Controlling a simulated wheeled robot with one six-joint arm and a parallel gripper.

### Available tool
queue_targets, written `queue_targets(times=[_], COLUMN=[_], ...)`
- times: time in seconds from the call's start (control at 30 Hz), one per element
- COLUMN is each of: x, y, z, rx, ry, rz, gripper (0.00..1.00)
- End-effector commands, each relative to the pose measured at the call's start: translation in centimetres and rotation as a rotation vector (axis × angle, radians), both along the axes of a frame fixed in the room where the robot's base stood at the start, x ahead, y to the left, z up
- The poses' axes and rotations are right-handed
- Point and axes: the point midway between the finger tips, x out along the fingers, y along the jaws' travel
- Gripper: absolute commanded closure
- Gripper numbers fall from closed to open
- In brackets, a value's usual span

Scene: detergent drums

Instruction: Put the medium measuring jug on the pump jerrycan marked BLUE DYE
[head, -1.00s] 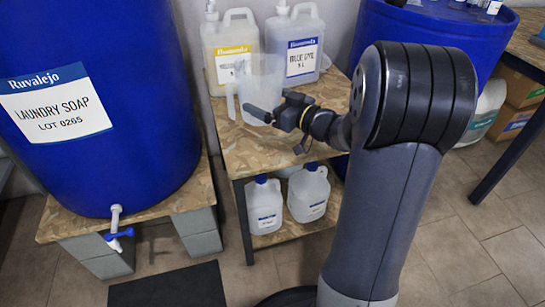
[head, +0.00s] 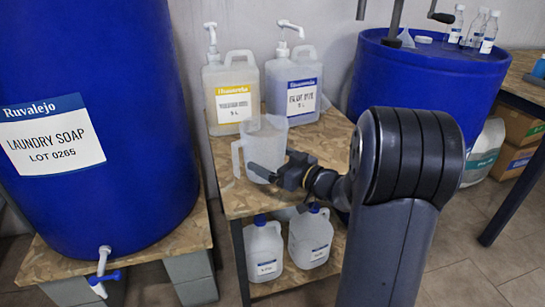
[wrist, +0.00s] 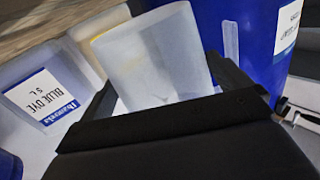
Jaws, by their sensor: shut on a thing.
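The measuring jug (head: 262,143) is translucent, with a handle on its left, and stands upright in my gripper (head: 268,174) above the front part of the wooden shelf top. My gripper is shut on it; the jug also fills the middle of the wrist view (wrist: 155,60). Behind it at the right stands the pump jerrycan with the blue label (head: 293,80), a white pump on top. The wrist view shows its label reading BLUE DYE (wrist: 45,98). Whether the jug touches the shelf I cannot tell.
A yellow-labelled pump jerrycan (head: 230,88) stands left of the blue-labelled one. A blue LAUNDRY SOAP drum (head: 95,200) is at the left, another blue drum (head: 425,80) at the right. Two small jugs (head: 265,250) sit on the lower shelf. The shelf top (head: 330,140) has bare room.

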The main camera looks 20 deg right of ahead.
Motion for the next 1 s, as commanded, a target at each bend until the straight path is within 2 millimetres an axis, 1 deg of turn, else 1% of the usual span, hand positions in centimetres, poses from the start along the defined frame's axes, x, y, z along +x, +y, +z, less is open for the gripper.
queue_targets(times=[0.03, 0.1, 0.2, 0.57, 0.7, 0.73, 0.77, 1.0], x=[0.0, 0.0, 0.0, 0.0, 0.0, 0.0, 0.0, 0.0], y=[0.0, 0.0, 0.0, 0.0, 0.0, 0.0, 0.0, 0.0], z=[-1.3, -2.2, -2.9, -3.1, -3.6, -3.5, -3.5, -3.5], rx=[0.003, 0.001, 0.001, 0.000, 0.000, 0.000, 0.000, 0.000], ry=[0.002, 0.001, 0.001, -0.001, -0.001, -0.001, -0.001, -0.001], rz=[0.000, 0.001, 0.000, 0.000, 0.000, 0.000, 0.000, 0.000], gripper=[0.27, 0.27, 0.27, 0.27, 0.27, 0.02, 0.00, 0.00])
